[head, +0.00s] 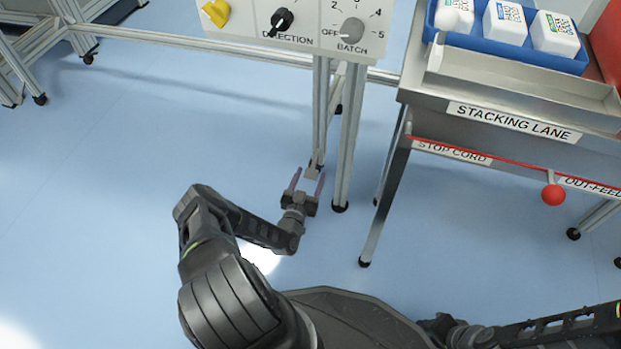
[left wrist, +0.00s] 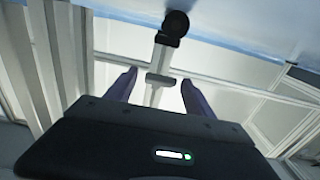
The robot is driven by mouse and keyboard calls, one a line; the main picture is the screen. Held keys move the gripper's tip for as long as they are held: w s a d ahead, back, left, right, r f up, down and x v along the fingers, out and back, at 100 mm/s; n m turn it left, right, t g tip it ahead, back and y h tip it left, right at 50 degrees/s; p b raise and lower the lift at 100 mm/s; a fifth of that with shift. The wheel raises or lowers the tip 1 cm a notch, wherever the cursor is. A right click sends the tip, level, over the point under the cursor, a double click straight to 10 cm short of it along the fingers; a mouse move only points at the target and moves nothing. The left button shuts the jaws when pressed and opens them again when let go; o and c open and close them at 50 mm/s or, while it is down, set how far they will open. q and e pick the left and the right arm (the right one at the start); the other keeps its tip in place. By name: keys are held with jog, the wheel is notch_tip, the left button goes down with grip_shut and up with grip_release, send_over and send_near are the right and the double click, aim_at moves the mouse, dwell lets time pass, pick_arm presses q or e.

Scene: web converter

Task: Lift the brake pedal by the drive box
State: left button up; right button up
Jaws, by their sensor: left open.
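The brake pedal shows as a small pale grey plate (head: 313,172) low by the foot of the drive box's stand. My left gripper (head: 309,174) is just above the floor with its two purple fingers open, one on each side of the plate. In the left wrist view the pedal (left wrist: 160,79) is a grey crosspiece on a pale bar, between the open fingertips (left wrist: 158,80). I cannot tell whether either finger touches it. The drive box (head: 325,25) stands above, with DIRECTION and BATCH knobs. My right arm shows at the bottom right, its fingers out of sight.
Stand posts (head: 349,140) rise right beside my left gripper, and a dark round foot (left wrist: 177,24) is near the pedal. The stacking lane table (head: 510,90) with a red stop cord (head: 480,154) and ball (head: 553,195) is to the right. Blue floor (head: 110,180) at left is clear.

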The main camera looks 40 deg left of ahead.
pick_arm(q)
jog(key=shift+w+a, duration=0.15)
jog(key=shift+w, duration=0.3)
jog(key=shift+c, duration=0.3)
grip_shut()
dwell(0.4)
